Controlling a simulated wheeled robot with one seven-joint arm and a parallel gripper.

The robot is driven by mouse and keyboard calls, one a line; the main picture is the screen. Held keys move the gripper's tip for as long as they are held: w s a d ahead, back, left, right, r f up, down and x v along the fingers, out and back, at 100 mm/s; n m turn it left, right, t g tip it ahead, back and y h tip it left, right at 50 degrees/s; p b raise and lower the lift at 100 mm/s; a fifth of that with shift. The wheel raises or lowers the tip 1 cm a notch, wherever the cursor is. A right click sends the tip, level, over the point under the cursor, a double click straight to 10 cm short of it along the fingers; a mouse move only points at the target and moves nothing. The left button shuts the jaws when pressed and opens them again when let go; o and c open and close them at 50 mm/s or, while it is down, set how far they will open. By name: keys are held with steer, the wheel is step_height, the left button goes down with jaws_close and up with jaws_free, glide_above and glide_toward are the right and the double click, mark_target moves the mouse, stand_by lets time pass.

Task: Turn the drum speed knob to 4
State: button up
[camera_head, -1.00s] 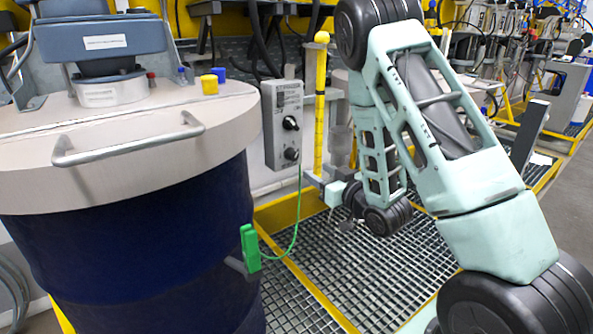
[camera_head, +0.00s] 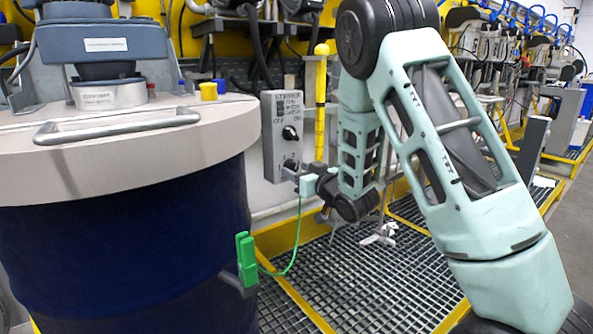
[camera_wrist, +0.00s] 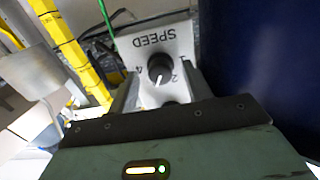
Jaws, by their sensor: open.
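The grey control box (camera_head: 283,135) stands right of the drum, with an upper black knob (camera_head: 290,133) marked OFF and ON. Its lower knob is mostly hidden by my gripper (camera_head: 300,178), which is at the box's lower front. In the wrist view, a black knob (camera_wrist: 160,67) sits beside the upside-down word SPEED. Its white pointer aims down and slightly left, between the printed 2 and 4. My gripper (camera_wrist: 162,90) is open, its grey fingers left and right of the knob's area. I cannot tell if they touch it. Another dark round part is partly hidden below.
The blue drum (camera_head: 125,240) with a pale lid and handle fills the left. A green clamp (camera_head: 246,260) on its side has a green cable running to the box. A yellow post (camera_head: 321,100) stands behind the box. Metal grating (camera_head: 345,280) covers the floor.

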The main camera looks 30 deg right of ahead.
steer(key=shift+w, duration=0.65)
steer(key=c, duration=0.9)
